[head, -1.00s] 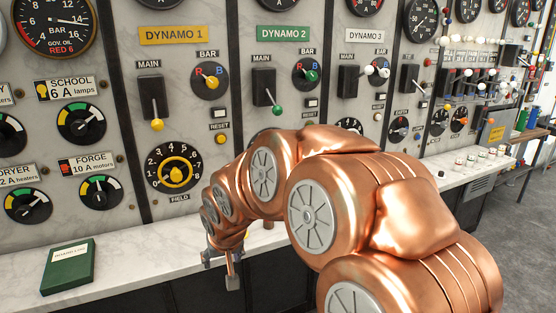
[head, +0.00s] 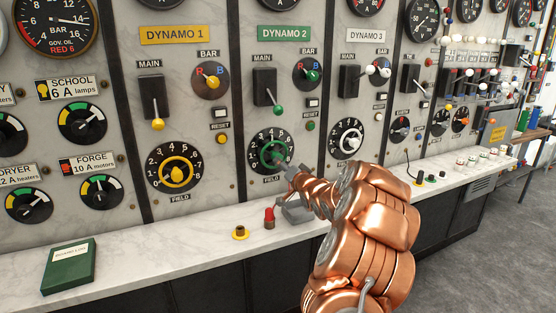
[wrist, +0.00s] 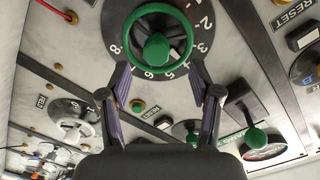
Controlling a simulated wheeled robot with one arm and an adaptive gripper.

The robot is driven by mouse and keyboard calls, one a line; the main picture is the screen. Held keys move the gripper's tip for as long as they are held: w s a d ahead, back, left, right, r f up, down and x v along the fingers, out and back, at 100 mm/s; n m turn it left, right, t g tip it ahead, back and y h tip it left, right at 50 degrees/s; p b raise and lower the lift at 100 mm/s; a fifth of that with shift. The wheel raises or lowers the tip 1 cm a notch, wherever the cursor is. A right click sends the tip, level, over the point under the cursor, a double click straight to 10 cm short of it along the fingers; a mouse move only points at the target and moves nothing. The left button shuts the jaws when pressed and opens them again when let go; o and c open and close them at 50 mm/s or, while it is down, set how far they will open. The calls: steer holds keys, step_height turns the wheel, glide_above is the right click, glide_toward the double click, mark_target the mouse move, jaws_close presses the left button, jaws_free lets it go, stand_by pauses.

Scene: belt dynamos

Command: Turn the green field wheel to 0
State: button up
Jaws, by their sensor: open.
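The green field wheel (head: 266,154) sits on a black numbered dial under the DYNAMO 2 panel. My gripper (head: 291,173) is at the lower right of this dial in the head view. In the wrist view the green wheel (wrist: 190,34) shows at the top, with its round green hub (wrist: 156,48). My gripper (wrist: 160,68) is open there, its two fingers spread to either side of the wheel's near edge. The fingers hold nothing, and I cannot tell whether they touch the wheel. The wheel's exact setting is hard to read.
The yellow field wheel (head: 175,172) is to the left and the white field wheel (head: 350,140) to the right. The green-knobbed main lever (head: 278,110) hangs above the dial.

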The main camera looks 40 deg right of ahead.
steer(key=shift+d+p+x, duration=0.25)
steer(key=shift+p+x, duration=0.35)
steer(key=shift+x, duration=1.3)
steer(key=shift+d+p+x, duration=0.2)
steer(key=shift+p+x, duration=0.35)
steer(key=shift+x, duration=1.35)
steer(key=shift+s, duration=0.15)
steer(key=c, duration=1.1)
